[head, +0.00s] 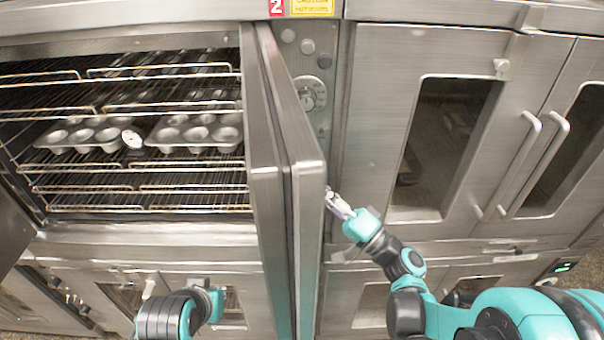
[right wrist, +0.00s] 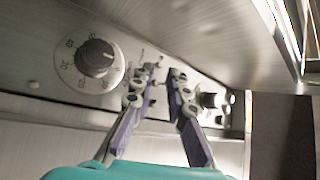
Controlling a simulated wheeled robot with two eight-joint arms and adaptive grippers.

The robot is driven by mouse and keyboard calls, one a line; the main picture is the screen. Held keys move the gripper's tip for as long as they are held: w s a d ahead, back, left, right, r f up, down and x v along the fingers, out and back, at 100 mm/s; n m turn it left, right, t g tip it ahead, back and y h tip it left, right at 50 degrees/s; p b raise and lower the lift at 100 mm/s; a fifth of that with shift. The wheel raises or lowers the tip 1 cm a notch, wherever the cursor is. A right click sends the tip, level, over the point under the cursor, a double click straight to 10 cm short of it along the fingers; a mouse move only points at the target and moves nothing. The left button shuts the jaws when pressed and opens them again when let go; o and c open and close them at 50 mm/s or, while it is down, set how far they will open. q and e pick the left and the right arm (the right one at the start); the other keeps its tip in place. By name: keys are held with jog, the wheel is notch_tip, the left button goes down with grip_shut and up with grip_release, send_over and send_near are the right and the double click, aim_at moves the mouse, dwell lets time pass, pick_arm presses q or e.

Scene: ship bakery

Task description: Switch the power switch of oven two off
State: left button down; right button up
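Oven two, marked by a red "2" label (head: 277,7), has its door (head: 310,190) standing open. Its narrow control panel (head: 322,122) shows just right of the door, with a round dial (head: 310,93) and several knobs above. In the right wrist view the dial (right wrist: 96,58) is left of my fingers. My right gripper (head: 333,197) is beside the door's lower edge. In the right wrist view its fingers (right wrist: 164,75) are apart and empty, in front of the panel; I cannot make out the power switch clearly. My left gripper (head: 214,303) is low at left, its fingers unclear.
Muffin tins (head: 85,137) sit on wire racks (head: 150,188) inside the open oven. A closed oven (head: 445,150) with vertical handles (head: 540,150) stands to the right. More ovens line the lower level. The open door is a close obstacle left of my right gripper.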

jog(key=v, duration=0.6)
jog(key=shift+s+d, duration=0.15)
jog(key=shift+f, duration=0.15)
jog(key=s+a+f+n+g+h+b, duration=0.1)
jog(key=s+a+f+g+h, duration=0.2)
jog(key=f, duration=0.4)
jog(key=s+a+f+n+g+h+b, duration=0.1)
jog(key=s+f+g+h, duration=0.15)
jog(key=f+h, duration=0.35)
jog(key=s+d+f+n+g+h+b, duration=0.1)
jog(key=s+d+f+h, duration=0.1)
jog(key=d, duration=0.4)
jog(key=s+d+f+n+h, duration=0.1)
jog(key=s+d+f+h, duration=0.1)
jog(key=s+d+h, duration=0.2)
jog(key=d+h, duration=0.1)
jog(key=d, duration=0.2)
jog(key=shift+s+f+g+h+b, duration=0.15)
jog(key=shift+f+g+h+b, duration=0.15)
jog(key=shift+f+g+b, duration=0.1)
